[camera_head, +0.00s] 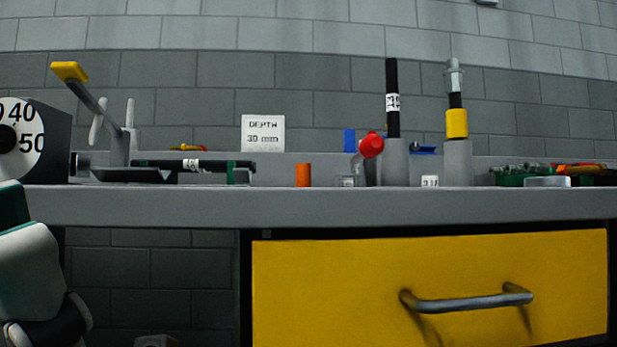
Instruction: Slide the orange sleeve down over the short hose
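A small orange sleeve (303,175) stands upright on the grey bench top, left of the red knob. A black hose (392,75) with a white label stands upright in a grey holder (395,165), with no sleeve visible on it. To its right, another black hose (456,100) stands in a grey holder (457,165), with a yellow sleeve (457,123) around it and a pale fitting (454,75) on top. A labelled black hose (220,165) lies flat at left. I cannot tell which one is the short hose.
A yellow-handled lever tool (118,150) and dial box (55,140) occupy the left. A red knob (371,145) sits beside the first holder. A "DEPTH 30 mm" card (263,133) stands behind. A yellow drawer (330,290) is below.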

